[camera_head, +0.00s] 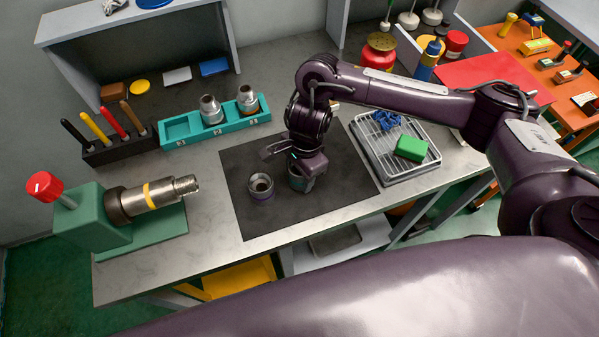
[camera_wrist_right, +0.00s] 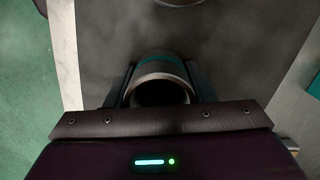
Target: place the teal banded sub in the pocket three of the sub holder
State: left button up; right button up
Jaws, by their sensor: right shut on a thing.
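The teal banded sub (camera_head: 299,184) is upright at the dark mat, between the fingers of my right gripper (camera_head: 303,168). In the right wrist view, the sub (camera_wrist_right: 162,66) shows its teal band and dark open bore, with a finger on either side. I cannot tell whether its base touches the mat. The teal sub holder (camera_head: 174,131) stands behind the mat to the left. Its left pocket looks empty; the middle and right pockets hold metal subs (camera_head: 211,110) (camera_head: 247,99). The pocket labels are too small to read surely. My left gripper is out of view.
A purple-banded sub (camera_head: 261,188) stands on the dark mat (camera_head: 245,217), left of the gripper. A grey tray (camera_head: 381,164) with a green block (camera_head: 411,148) lies right. A green vise (camera_head: 85,220) clamps a pipe at left. A rack of colored handles (camera_head: 112,150) stands left of the holder.

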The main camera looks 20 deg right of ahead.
jog(key=o, duration=1.2)
jog(key=shift+c, duration=0.2)
